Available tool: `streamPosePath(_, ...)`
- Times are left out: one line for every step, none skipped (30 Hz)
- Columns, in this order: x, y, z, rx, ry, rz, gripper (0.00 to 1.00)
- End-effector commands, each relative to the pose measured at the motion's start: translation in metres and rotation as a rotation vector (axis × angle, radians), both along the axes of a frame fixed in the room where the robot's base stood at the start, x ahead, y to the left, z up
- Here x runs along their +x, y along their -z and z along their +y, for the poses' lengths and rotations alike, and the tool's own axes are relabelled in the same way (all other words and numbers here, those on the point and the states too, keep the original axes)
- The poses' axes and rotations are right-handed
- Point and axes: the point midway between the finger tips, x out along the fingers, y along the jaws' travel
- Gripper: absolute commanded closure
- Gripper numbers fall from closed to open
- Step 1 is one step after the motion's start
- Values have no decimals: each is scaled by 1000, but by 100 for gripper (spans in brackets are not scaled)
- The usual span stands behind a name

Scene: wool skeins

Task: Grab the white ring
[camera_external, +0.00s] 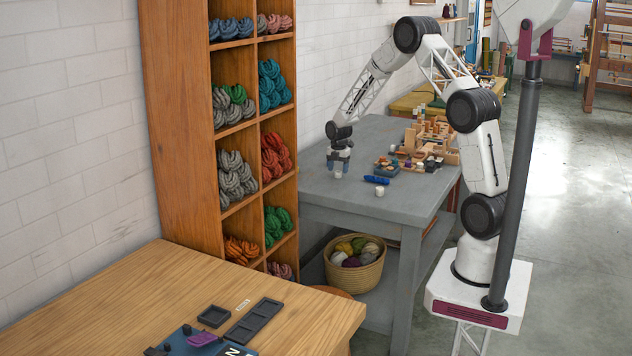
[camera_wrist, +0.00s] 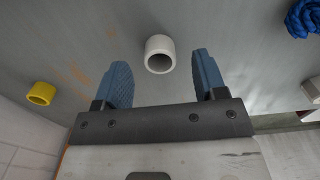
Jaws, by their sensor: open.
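The white ring (camera_wrist: 159,45) is a short, thick-walled tube on the grey table. In the wrist view it lies just ahead of my gripper (camera_wrist: 160,72), roughly centred between the two blue fingertips. The fingers are apart, with nothing held between them. In the external view my gripper (camera_external: 339,161) points down low over the far-left part of the table, and a small white piece (camera_external: 338,175), seemingly this ring, shows just below it. I cannot tell the exact height gap.
A yellow ring (camera_wrist: 41,93) lies to the left in the wrist view, and a blue coiled skein (camera_wrist: 304,17) at upper right. On the grey table (camera_external: 345,206), another white piece (camera_external: 379,192), a blue item (camera_external: 376,180) and wooden blocks (camera_external: 432,137) stand right of my gripper.

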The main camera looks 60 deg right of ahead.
Motion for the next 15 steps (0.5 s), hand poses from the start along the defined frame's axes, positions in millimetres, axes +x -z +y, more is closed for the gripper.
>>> streamPosePath(0, 6, 0, 0, 0, 0, 35)
streamPosePath(0, 9, 0, 0, 0, 0, 35)
streamPosePath(0, 13, 0, 0, 0, 0, 35)
streamPosePath(0, 15, 0, 0, 0, 0, 35)
streamPosePath(0, 17, 0, 0, 0, 1, 35)
streamPosePath(0, 19, 0, 0, 0, 0, 35)
streamPosePath(0, 20, 0, 0, 0, 0, 35)
streamPosePath(0, 20, 0, 0, 0, 0, 35)
streamPosePath(0, 21, 0, 0, 0, 0, 35)
streamPosePath(0, 21, 0, 0, 0, 0, 35)
streamPosePath(0, 21, 0, 0, 0, 0, 35)
streamPosePath(0, 21, 0, 0, 0, -1, 35)
streamPosePath(0, 21, 0, 0, 0, -1, 35)
streamPosePath(0, 21, 0, 0, 0, -1, 35)
streamPosePath(0, 21, 0, 0, 0, -1, 35)
